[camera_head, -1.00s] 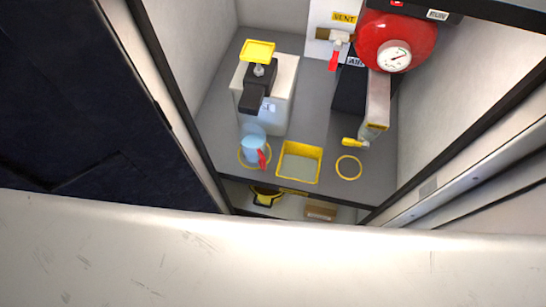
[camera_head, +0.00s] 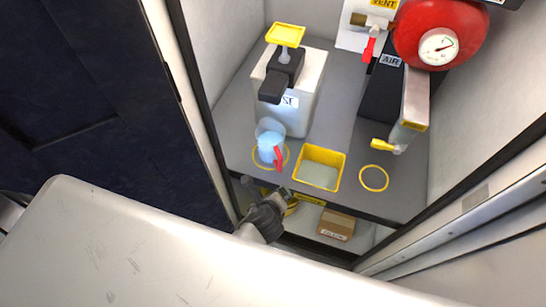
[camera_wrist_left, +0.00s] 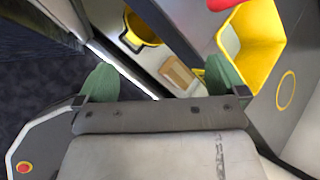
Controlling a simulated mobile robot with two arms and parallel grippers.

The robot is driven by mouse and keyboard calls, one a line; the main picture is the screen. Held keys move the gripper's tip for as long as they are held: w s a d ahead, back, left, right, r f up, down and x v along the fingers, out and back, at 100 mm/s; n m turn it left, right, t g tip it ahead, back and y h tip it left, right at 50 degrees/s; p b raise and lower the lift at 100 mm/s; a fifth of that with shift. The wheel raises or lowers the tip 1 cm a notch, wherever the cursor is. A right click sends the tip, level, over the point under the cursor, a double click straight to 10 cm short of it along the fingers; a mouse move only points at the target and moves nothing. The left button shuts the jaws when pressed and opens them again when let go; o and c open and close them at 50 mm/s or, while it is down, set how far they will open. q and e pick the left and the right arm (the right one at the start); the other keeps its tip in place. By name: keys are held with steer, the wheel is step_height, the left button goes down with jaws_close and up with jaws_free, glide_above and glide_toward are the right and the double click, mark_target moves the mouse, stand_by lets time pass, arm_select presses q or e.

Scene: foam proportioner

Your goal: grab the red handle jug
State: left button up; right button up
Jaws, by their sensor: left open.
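The jug (camera_head: 268,148) is a clear cup with light blue contents and a red handle (camera_head: 278,158) on its right side. It stands upright in a yellow ring at the front left of the grey shelf. My left gripper (camera_head: 266,187) is open and empty, just in front of and below the shelf edge, apart from the jug. In the left wrist view its green fingertips (camera_wrist_left: 161,78) are spread wide. A red part, probably the handle (camera_wrist_left: 232,4), is cut off at that view's top edge. My right gripper is not in view.
A yellow tray (camera_head: 342,171) sits right of the jug, then an empty yellow ring (camera_head: 374,178). A white container with a yellow-topped pump (camera_head: 296,120) stands behind the jug. A cardboard box (camera_head: 336,225) lies below the shelf. A cabinet wall is close on the left.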

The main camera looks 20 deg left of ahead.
arm_select(q)
steer(key=w+r+m+t+y+b, duration=0.2)
steer(key=w+r+m+t+b, duration=0.15)
steer(key=r, duration=0.45)
steer(key=m, duration=0.3)
glide_toward(272, 145)
steer(key=shift+y, duration=0.4)
steer(key=x, duration=0.5)
steer(key=shift+w+d+f+b, duration=0.15)
steer(key=shift+w+d+b, duration=0.1)
steer(key=shift+b, duration=0.15)
steer(key=x, duration=0.4)
steer(key=b+x, duration=0.1)
steer(key=x, duration=0.1)
steer(key=shift+a+r, duration=0.15)
steer(key=shift+r, duration=0.3)
steer(key=c, duration=1.3)
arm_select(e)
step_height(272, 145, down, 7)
